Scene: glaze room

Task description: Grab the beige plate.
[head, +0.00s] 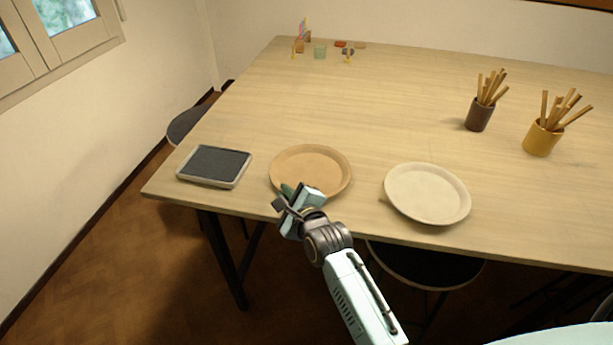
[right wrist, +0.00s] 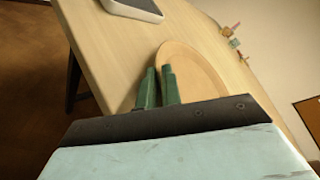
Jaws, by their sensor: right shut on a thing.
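The beige plate (head: 312,168), a round tan plate with a low rim, lies near the front edge of the table, left of a paler off-white plate (head: 428,193). My right gripper (head: 289,191) is at its near left rim. In the right wrist view, the beige plate (right wrist: 193,68) reaches between the green fingers (right wrist: 159,74), which are shut on its rim. The plate still looks flat on the table, though the gripper hides part of its near edge. My left gripper is not in view.
A grey tray with a dark top (head: 214,165) lies to the left on the wooden table (head: 390,105). A dark cup (head: 479,116) and a yellow cup (head: 541,139) hold sticks at the right. Small items, including a green cup (head: 320,51), stand at the back. The table's middle is clear.

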